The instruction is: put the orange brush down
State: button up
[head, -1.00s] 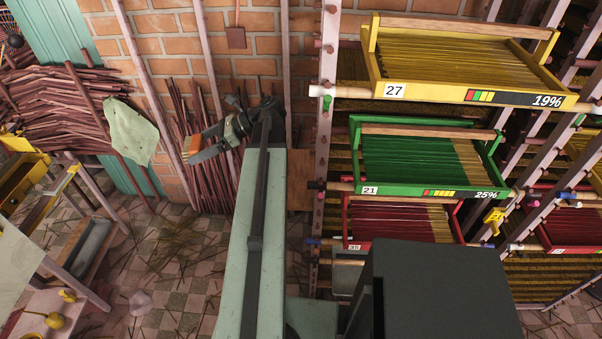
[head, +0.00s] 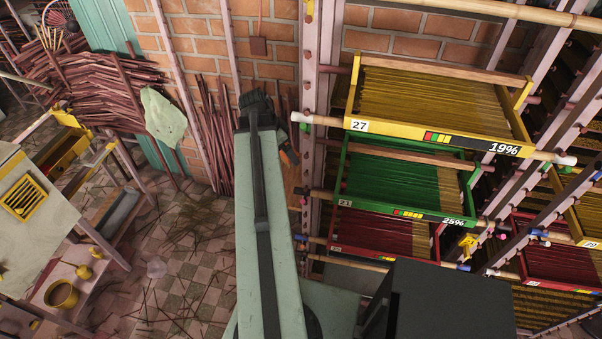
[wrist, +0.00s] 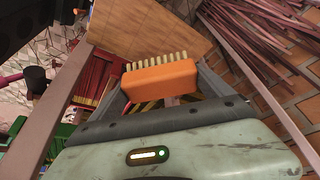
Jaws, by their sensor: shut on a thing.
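The orange brush (wrist: 160,79) is held crosswise between the two fingers of my gripper (wrist: 162,84) in the wrist view. Its pale bristles point away from the palm. My gripper is shut on the brush and holds it in the air. In the head view my arm hides most of the gripper, and only a small orange and dark part shows right of the arm, near the brick wall.
A rack at the right holds a yellow tray (head: 430,140), a green tray (head: 350,205) and red trays. Red sticks lean on the brick wall. A table with a yellow pot (head: 62,294) stands at the left. A tan board (wrist: 150,38) shows in the wrist view.

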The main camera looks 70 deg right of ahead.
jog(key=shift+s+d+f+b, duration=0.2)
jog(key=shift+f+b, duration=0.1)
jog(key=shift+b, duration=0.1)
notch_tip(320, 180, down, 10)
jog(key=b, duration=0.9)
jog(key=shift+s+b, duration=0.1)
jog(key=shift+b, duration=0.25)
jog(key=shift+r, duration=0.3)
jog(key=shift+c, duration=0.6)
jog(key=o, duration=1.2)
jog(key=shift+f, duration=0.1)
jog(key=shift+c, duration=0.2)
jog(key=p+v, duration=1.1)
jog(key=v, duration=0.1)
